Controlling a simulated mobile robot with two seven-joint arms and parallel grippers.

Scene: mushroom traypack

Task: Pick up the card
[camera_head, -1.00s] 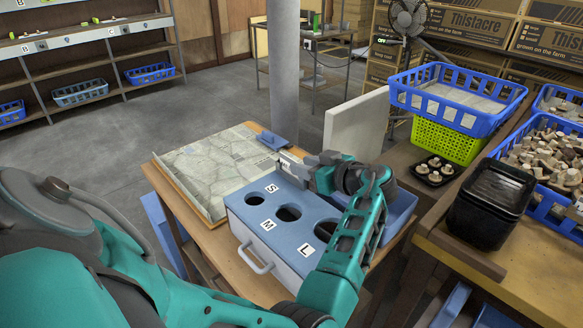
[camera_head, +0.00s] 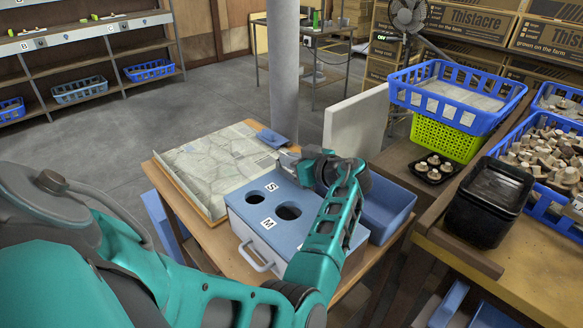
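My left gripper (camera_head: 291,159) is low over the back edge of the blue-topped sorting box (camera_head: 236,213), pointing left, just in front of a small blue dish (camera_head: 271,138). Its fingers are small and partly hidden by its own body, so I cannot tell whether they are open or hold anything. I cannot make out a separate card for certain; a small pale patch shows at the fingertips. My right gripper is not in view.
A map board (camera_head: 217,165) lies left of the box on the wooden table. A blue bin (camera_head: 388,209) stands right of the box.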

